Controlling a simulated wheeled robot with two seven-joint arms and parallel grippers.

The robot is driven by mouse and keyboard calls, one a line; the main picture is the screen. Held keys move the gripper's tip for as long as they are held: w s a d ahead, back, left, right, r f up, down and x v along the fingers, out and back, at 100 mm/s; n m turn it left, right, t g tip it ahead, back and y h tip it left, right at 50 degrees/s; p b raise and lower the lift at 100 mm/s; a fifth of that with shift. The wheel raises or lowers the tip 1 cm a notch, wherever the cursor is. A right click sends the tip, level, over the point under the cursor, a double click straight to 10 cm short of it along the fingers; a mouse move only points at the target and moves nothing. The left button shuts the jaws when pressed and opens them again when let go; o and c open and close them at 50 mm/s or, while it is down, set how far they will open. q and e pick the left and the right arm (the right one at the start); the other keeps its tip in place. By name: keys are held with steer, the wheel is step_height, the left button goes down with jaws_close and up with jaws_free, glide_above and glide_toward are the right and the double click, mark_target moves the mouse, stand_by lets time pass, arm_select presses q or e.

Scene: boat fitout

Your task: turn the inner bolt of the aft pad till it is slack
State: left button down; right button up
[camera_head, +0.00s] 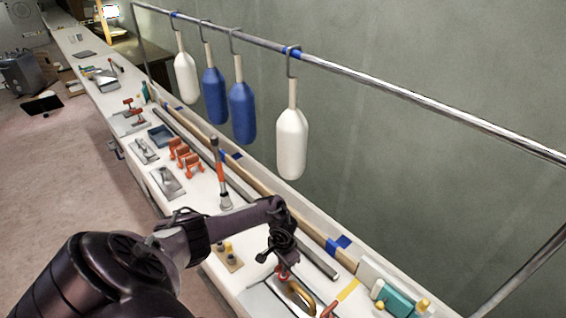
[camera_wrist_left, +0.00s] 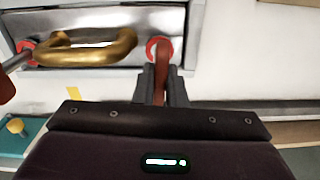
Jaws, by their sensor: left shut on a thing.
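My left gripper (camera_head: 284,258) is over the near part of the white bench. In the left wrist view its jaws (camera_wrist_left: 162,88) are shut on a red-brown handle (camera_wrist_left: 161,62) standing at a red ring (camera_wrist_left: 153,46). That ring is at one end of a brass loop (camera_wrist_left: 88,50) on a grey metal pad (camera_wrist_left: 110,18). A second red ring (camera_wrist_left: 25,46) is at the loop's other end, with a grey-shafted, red-ended tool (camera_wrist_left: 14,64) beside it. The loop also shows in the head view (camera_head: 303,296). The bolt heads are hidden; turning cannot be told. My right gripper is out of view.
A teal block (camera_head: 393,299) with yellow knobs lies to the right of the pad. A grey bar (camera_head: 315,262) runs close behind my gripper. White and blue fenders (camera_head: 292,143) hang from a rail over the bench. Orange clamps (camera_head: 186,158) and an orange-handled tool (camera_head: 220,175) are farther along.

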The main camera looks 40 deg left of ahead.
arm_select(q)
steer(key=shift+s+d+f, duration=0.25)
steer(key=shift+s+f, duration=0.25)
steer(key=c, duration=1.5)
jaws_free()
steer(key=shift+w+r, duration=0.25)
steer(key=shift+r, duration=0.2)
steer(key=r, duration=0.5)
steer(key=a+r, duration=0.1)
steer(key=r, duration=0.1)
steer(key=shift+w+r, duration=0.1)
steer(key=shift+r, duration=0.25)
steer(key=shift+w+r, duration=0.1)
steer(key=shift+w, duration=0.05)
